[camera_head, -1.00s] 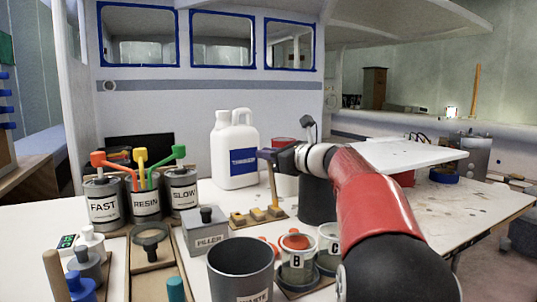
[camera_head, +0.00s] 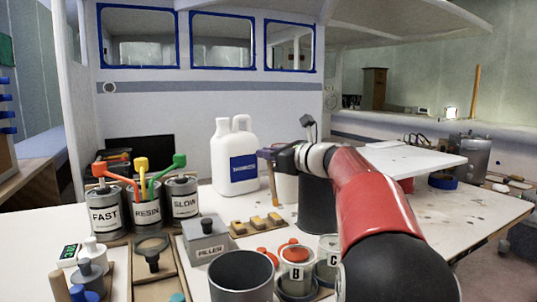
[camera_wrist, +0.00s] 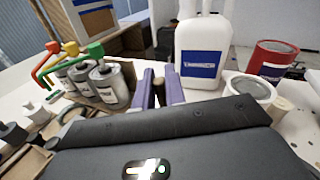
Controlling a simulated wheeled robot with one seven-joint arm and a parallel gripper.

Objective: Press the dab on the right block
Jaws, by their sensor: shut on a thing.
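Three tan blocks stand in a row on a small wooden board (camera_head: 240,236), the right block (camera_head: 275,218) nearest my arm. The dab on it is too small to make out. My gripper (camera_head: 268,153) has purple fingers, which also show in the wrist view (camera_wrist: 160,90). It is shut on a thin tan wooden stick (camera_head: 272,188) that hangs down, with its lower end close above the right block. I cannot tell whether the two touch.
A white thinner jug (camera_head: 234,160) stands behind the blocks. The filler box (camera_head: 206,238) is left of them, and the B cup (camera_head: 296,262) and a grey waste bin (camera_head: 241,276) are in front. Resin cans (camera_head: 147,206) stand further left. A dark cylinder (camera_head: 317,203) is right of the blocks.

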